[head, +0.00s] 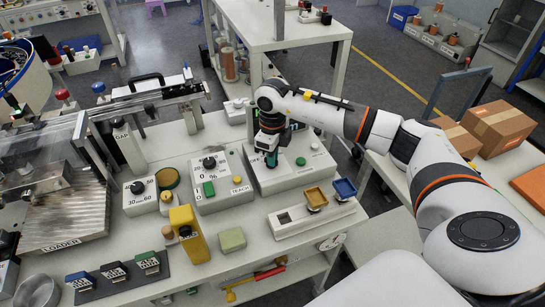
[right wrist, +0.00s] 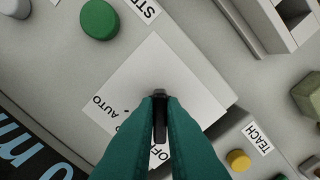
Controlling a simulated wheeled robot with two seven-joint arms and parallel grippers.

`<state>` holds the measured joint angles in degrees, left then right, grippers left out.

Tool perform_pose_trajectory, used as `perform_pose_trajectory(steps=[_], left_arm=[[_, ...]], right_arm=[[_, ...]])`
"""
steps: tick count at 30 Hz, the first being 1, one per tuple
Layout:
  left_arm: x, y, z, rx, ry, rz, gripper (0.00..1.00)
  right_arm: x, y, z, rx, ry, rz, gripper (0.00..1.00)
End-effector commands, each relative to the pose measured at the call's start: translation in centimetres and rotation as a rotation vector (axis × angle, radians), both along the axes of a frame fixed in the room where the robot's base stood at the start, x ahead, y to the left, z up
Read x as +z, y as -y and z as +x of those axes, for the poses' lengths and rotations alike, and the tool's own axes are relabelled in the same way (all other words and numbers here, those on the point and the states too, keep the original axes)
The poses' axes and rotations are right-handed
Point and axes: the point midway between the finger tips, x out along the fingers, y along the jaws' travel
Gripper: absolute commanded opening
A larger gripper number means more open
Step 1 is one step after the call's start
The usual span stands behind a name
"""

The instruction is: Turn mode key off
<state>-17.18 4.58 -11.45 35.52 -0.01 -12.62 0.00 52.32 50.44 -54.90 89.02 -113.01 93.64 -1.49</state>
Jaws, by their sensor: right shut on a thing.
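The mode key (right wrist: 160,97) is a small dark piece standing on a pale square plate (right wrist: 200,85) in the right wrist view. The plate carries an AUTO label and a second label, starting "OF", partly covered by a finger. My right gripper (right wrist: 160,103) has its teal fingers closed around the key, one on each side. In the head view my right gripper (head: 271,158) points down at the grey control box (head: 318,176) and hides the key. Which label the key points to I cannot tell. My left gripper is not in view.
A green button (head: 301,161) sits beside the gripper on the same box. The neighbouring TEACH box (head: 212,203) has a dial and buttons. A shelf post (head: 256,70) rises behind.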

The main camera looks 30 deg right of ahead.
Motion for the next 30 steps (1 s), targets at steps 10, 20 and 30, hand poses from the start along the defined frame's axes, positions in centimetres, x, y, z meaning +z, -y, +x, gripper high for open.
perform_pose_trajectory(steps=[10, 20, 30], left_arm=[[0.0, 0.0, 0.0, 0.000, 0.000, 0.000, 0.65], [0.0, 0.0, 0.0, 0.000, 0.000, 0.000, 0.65], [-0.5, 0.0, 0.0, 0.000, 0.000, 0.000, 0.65]], right_arm=[[0.1, 0.0, 0.1, 0.007, 0.004, 0.000, 0.00], [0.1, 0.0, 0.0, 0.006, 0.002, 0.000, 0.31], [2.3, 0.0, 0.1, 0.005, 0.006, 0.000, 0.31]])
